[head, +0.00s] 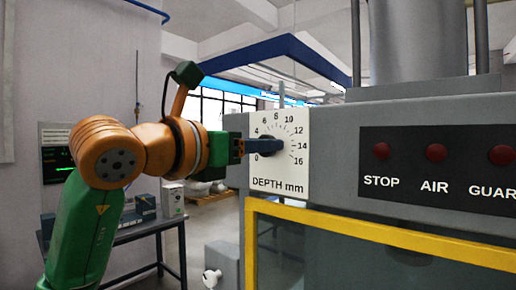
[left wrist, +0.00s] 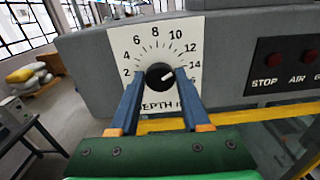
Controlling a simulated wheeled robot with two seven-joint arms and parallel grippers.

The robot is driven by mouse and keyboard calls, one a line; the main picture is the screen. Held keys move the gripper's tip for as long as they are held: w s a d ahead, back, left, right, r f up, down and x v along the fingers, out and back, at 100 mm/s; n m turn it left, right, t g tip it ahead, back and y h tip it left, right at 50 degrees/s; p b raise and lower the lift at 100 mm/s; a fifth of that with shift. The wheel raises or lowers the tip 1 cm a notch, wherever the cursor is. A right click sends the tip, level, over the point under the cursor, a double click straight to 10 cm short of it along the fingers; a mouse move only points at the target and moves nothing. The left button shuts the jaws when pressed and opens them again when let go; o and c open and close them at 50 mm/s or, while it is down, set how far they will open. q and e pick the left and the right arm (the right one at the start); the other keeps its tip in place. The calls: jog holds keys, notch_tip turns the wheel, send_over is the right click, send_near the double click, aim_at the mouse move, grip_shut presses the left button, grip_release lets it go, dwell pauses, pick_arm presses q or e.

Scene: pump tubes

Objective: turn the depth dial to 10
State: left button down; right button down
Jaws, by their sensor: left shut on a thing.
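The depth dial is a dark round knob (left wrist: 160,76) on a white scale plate (head: 289,175) marked DEPTH mm, on the grey machine's front. Its numbers run up to 16. In the left wrist view the white pointer mark on the knob points right and slightly up, at about 14. My left gripper (head: 262,147) reaches in from the left and is shut on the knob, with one blue finger on each side of it in the left wrist view (left wrist: 160,79). The fingers cover part of the plate's lower lettering there. My right gripper is not in view.
Right of the dial is a dark panel (head: 450,210) with red STOP, AIR and GUARD buttons. A yellow frame (head: 380,236) runs below the dial. A side table (head: 150,226) with small boxes stands at the left, behind my arm.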

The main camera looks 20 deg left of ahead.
pick_arm(q)
jog(key=n+b, duration=0.1)
jog(key=n, duration=0.4)
jog(key=shift+a+n+b, duration=0.1)
jog(key=shift+n+b, duration=0.2)
jog(key=shift+n, duration=0.4)
jog(key=shift+c, duration=1.9)
grip_release()
jog(key=b+v, duration=0.3)
jog(key=v, duration=0.4)
jog(key=shift+s, duration=0.15)
